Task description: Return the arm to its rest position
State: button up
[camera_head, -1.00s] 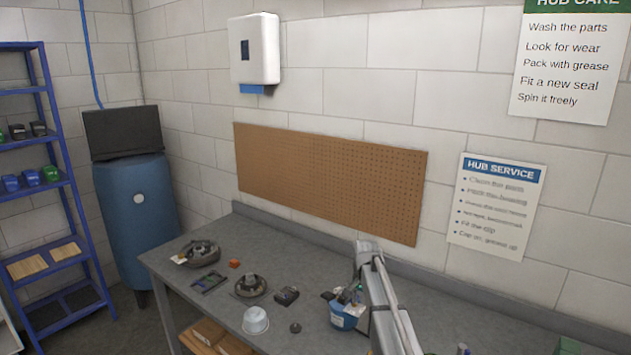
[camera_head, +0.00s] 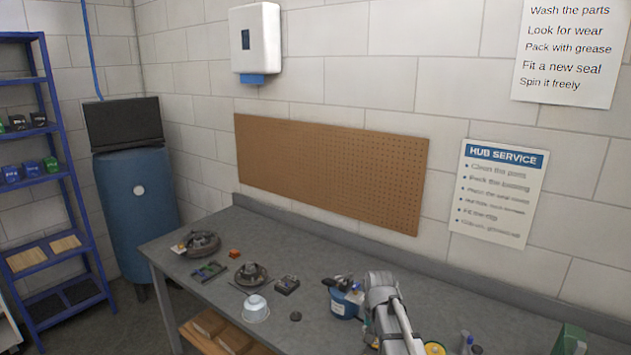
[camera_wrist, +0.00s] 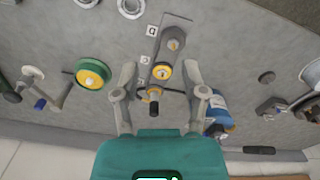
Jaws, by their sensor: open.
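My arm (camera_head: 388,310) rises at the lower right of the head view, over the workbench (camera_head: 215,235). My gripper itself is hard to make out there, with its fingers hidden or too small to tell. In the wrist view my gripper (camera_wrist: 160,97) shows its two grey fingers spread apart, with nothing held between them. Beyond the fingers lies a grey plate with round fittings (camera_wrist: 170,45) on the bench top. A blue tub (camera_wrist: 218,112) is just right of the right finger, apparently below it.
A white bowl (camera_head: 256,309), dark round hub parts (camera_head: 203,243) and small items lie on the bench's left half. The blue tub (camera_head: 343,303) is close beside my arm. A green-and-yellow wheel (camera_wrist: 93,73) lies left of the fingers. Pegboard (camera_head: 330,172) covers the wall behind.

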jog(key=s+f+n+b, duration=0.1)
jog(key=s+f+b, duration=0.1)
jog(key=s, duration=0.5)
jog(key=s+f+n+b, duration=0.1)
jog(key=s+f+n, duration=0.1)
jog(key=s, duration=0.5)
jog(key=shift+s+d+f+n+b, duration=0.2)
jog(key=shift+d+f+n+b, duration=0.1)
jog(key=shift+d+f+b, duration=0.15)
jog(key=shift+a, duration=0.1)
